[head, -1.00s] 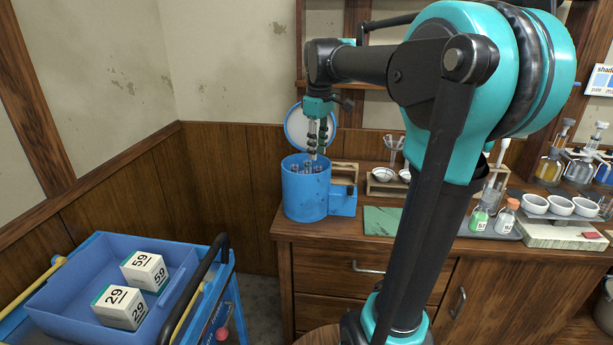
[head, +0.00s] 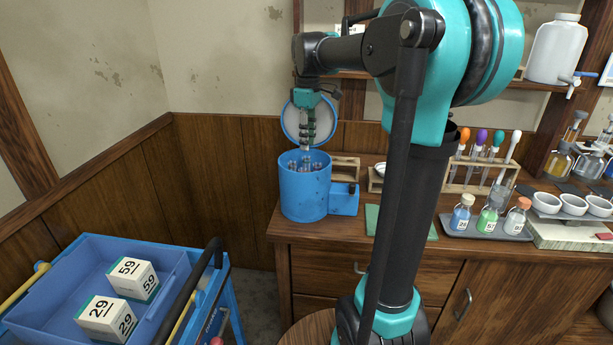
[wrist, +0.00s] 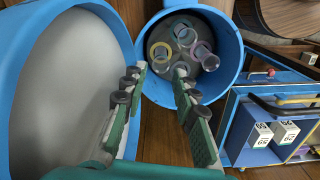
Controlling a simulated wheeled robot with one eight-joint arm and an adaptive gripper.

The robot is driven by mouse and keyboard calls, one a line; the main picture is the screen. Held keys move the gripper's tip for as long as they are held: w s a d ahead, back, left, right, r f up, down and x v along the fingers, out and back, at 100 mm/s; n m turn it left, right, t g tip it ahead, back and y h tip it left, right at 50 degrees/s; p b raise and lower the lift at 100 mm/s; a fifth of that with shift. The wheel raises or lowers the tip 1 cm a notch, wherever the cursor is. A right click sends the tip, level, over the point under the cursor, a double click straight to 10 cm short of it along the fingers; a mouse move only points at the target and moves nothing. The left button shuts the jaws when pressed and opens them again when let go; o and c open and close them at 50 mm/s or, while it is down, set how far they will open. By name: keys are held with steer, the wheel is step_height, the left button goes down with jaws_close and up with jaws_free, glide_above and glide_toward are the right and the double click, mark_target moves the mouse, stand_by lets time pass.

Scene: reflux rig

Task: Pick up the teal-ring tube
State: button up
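A blue round pot (head: 304,198) with a raised lid (head: 290,122) stands on the counter and holds several clear tubes upright. In the wrist view its rim (wrist: 233,62) surrounds tubes with differently coloured rings. My gripper (head: 305,148) points down just above the pot's mouth. In the wrist view my gripper (wrist: 160,76) has its fingers apart, with no tube clearly held. The right fingertip partly hides another tube.
The raised lid stands close to my left finger in the wrist view. A green mat (head: 372,222), a tube rack (head: 478,186) and small bottles (head: 489,216) are on the counter to the right. A blue cart tray (head: 175,262) with numbered boxes (head: 133,278) stands at lower left.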

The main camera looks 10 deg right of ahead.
mark_target(306, 157)
steer(key=f, duration=0.8)
steer(key=shift+a+f, duration=0.1)
steer(key=shift+a, duration=0.15)
steer(key=shift+c, duration=0.3)
jaws_close()
